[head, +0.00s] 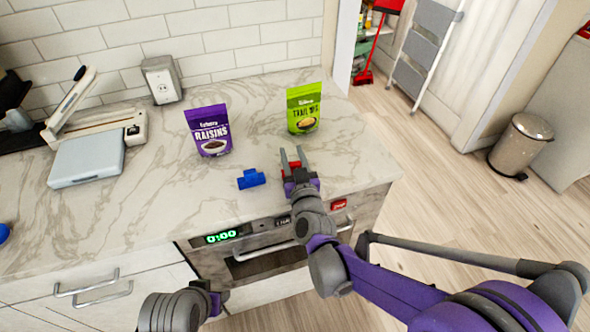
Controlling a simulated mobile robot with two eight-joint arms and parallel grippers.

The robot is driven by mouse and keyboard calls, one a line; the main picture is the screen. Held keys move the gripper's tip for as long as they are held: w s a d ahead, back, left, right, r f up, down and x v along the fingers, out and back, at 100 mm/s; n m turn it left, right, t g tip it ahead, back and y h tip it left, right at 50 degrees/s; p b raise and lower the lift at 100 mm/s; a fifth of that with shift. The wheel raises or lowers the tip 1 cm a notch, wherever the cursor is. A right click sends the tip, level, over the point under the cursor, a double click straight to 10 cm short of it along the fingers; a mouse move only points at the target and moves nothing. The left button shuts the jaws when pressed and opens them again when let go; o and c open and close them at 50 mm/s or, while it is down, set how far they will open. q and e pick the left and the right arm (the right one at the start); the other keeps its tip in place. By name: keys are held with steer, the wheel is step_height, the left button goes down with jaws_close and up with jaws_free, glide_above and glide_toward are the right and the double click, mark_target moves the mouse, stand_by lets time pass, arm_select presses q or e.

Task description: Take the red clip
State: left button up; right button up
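The red clip (293,165) lies on the marble counter near its front edge, partly hidden by my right gripper. My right gripper (293,156) is over the counter with its two grey fingers apart. The red clip shows between and just behind the fingers; I cannot tell whether they touch it. Part of my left arm shows at the bottom edge, but its gripper fingers do not show.
A blue clip (251,179) lies just left of my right gripper. A purple raisins bag (208,131) and a green trail mix bag (304,108) stand behind. The oven (262,258) is below the counter's front edge.

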jaws_close()
